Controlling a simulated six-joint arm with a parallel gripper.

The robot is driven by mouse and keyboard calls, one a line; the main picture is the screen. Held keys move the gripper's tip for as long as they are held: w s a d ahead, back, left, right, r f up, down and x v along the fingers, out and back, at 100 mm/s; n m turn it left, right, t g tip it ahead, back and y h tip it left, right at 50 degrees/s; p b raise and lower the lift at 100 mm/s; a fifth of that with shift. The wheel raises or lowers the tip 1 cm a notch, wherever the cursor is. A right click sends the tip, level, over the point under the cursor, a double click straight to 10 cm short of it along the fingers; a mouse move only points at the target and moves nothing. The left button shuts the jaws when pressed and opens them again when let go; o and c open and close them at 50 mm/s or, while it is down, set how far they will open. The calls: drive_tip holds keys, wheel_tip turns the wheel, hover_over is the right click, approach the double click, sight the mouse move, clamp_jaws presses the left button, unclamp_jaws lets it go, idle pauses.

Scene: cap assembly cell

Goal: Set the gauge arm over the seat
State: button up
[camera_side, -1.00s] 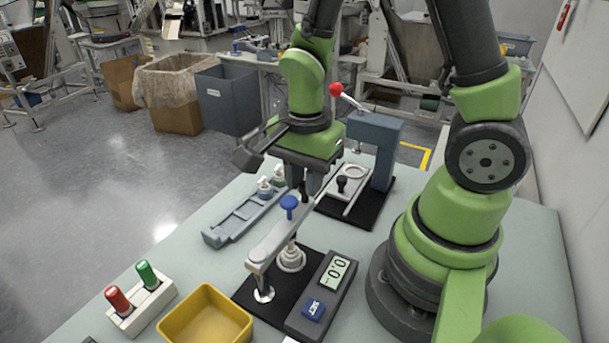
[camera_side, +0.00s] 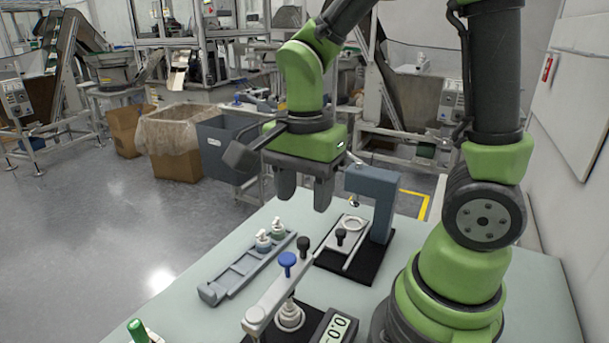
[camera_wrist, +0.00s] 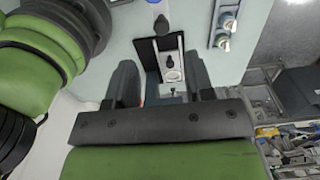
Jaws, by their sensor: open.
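The gauge arm is a light grey bar (camera_side: 269,302) with a blue knob (camera_side: 287,261) and a black knob (camera_side: 304,243) at its far end. In the side view it runs from lower left to upper right. The pale round seat (camera_side: 290,317) lies below the blue knob, partly hidden by the bar; a stem shows between them. I cannot tell exact alignment. My gripper (camera_side: 304,198) is open and empty, above and apart from the black knob. In the wrist view my fingers (camera_wrist: 161,88) are spread, and the arm's black knob (camera_wrist: 161,24) shows at the top.
A fixture with a blue-grey column (camera_side: 381,205) and a white ring stands behind. A grey tray (camera_side: 222,288) with two pump caps (camera_side: 263,240) lies left. A digital readout (camera_side: 337,328) is right of the seat.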

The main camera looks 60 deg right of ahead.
drive_tip(key=shift+r, duration=1.2)
drive_tip(key=s+a+r+n+t+y, duration=0.2)
drive_tip(key=s+r+n+t, duration=0.4)
drive_tip(key=n, duration=0.8)
drive_tip(key=shift+s+a+r+t, duration=0.15)
drive_tip(key=shift+s+r+t, duration=0.1)
drive_tip(key=shift+r+t, duration=0.55)
drive_tip(key=shift+r, duration=0.15)
